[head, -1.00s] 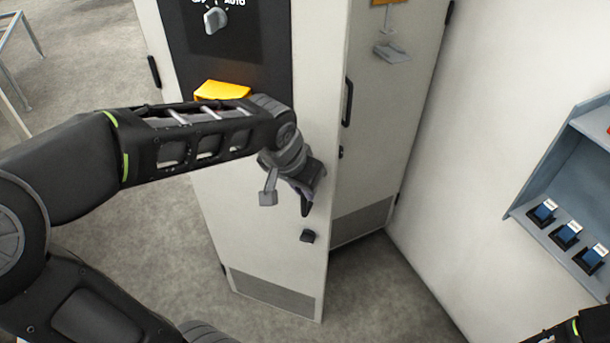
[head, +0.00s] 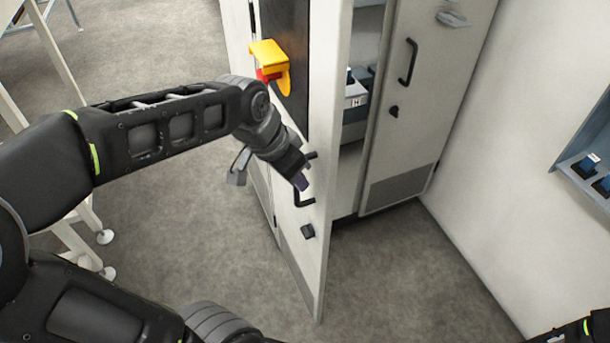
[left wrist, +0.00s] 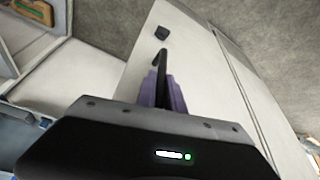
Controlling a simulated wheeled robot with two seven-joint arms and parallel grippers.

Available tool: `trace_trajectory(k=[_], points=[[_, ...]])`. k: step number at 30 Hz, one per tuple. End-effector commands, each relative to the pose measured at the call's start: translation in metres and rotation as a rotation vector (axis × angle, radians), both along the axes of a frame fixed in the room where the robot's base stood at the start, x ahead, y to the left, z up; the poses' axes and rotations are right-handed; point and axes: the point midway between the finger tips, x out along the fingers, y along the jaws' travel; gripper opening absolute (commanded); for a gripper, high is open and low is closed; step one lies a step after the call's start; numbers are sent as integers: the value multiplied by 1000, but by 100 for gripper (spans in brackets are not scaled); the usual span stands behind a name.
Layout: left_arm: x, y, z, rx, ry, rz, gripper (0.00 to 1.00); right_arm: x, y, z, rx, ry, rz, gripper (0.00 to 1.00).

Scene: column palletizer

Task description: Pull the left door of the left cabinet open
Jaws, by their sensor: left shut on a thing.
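The left door (head: 330,150) of the left cabinet stands ajar, swung out toward me, with the shelves inside showing past its edge. Its black handle (head: 305,200) is on the door's outer face, above a small black latch (head: 307,231). My left gripper (head: 302,183) is shut on the handle. In the left wrist view the purple finger pads (left wrist: 163,92) close around the handle bar, and the door face (left wrist: 195,75) lies beyond them. My right gripper is out of view; only a bit of my right arm shows at the bottom right.
The cabinet's other door (head: 415,110) is shut, with its own black handle (head: 408,62). A yellow and red switch (head: 270,60) juts from the door's dark panel. A white frame (head: 60,90) stands at the left. Grey floor (head: 400,280) in front is clear.

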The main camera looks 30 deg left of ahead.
Motion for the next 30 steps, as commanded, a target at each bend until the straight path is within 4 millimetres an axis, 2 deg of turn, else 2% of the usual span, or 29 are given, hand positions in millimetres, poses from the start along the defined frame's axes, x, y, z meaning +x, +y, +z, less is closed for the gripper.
trace_trajectory(k=[14, 15, 21, 30], points=[[-2, 3, 0, -2, 2, 6, 0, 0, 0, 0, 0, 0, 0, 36], [-2, 3, 0, -2, 2, 5, 16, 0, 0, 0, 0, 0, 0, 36], [-2, 3, 0, -1, 0, 4, 32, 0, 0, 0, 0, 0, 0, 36], [-2, 3, 1, 0, -1, 3, 34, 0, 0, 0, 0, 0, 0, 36]])
